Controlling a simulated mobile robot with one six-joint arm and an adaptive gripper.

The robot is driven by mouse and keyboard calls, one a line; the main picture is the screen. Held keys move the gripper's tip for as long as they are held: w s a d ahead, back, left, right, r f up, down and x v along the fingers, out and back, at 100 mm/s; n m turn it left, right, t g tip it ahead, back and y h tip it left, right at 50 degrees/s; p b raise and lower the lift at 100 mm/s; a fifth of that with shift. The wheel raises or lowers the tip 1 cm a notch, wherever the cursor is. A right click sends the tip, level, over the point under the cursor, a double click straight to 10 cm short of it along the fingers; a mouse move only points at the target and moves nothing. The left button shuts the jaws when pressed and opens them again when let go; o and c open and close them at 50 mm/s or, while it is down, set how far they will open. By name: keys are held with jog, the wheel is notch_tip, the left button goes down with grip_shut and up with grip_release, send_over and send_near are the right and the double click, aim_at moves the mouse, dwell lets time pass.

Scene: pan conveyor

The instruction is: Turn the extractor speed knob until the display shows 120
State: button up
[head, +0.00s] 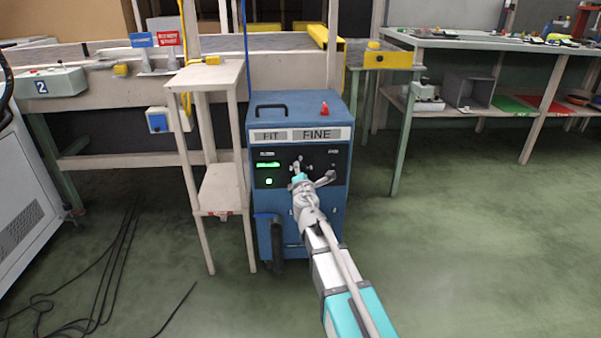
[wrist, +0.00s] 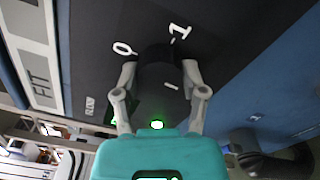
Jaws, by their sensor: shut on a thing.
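The blue extractor cabinet (head: 297,115) stands in the middle of the head view, with a dark control panel on its front. A green-lit display (head: 268,164) is at the panel's left; its digits are too small to read. My gripper (head: 298,172) is at the panel and covers the part behind it. In the wrist view, my gripper (wrist: 160,76) has a finger on each side of a dark knob (wrist: 161,88) and is shut on it. White marks "0" and "1" are on the panel beside the knob. I cannot tell whether it is the speed knob.
A wooden stand (head: 207,78) is close to the cabinet's left side. A red button (head: 324,109) and a black handle are on the cabinet's top. A workbench (head: 440,41) stands at the right. Cables (head: 105,285) lie on the floor at left; the right floor is clear.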

jog(key=shift+w, duration=0.1)
jog(key=o, duration=1.1)
jog(key=shift+o, duration=0.2)
jog(key=shift+s, duration=0.2)
jog(key=s, duration=1.1)
jog(key=shift+s+d, duration=0.25)
jog(key=shift+s, duration=0.15)
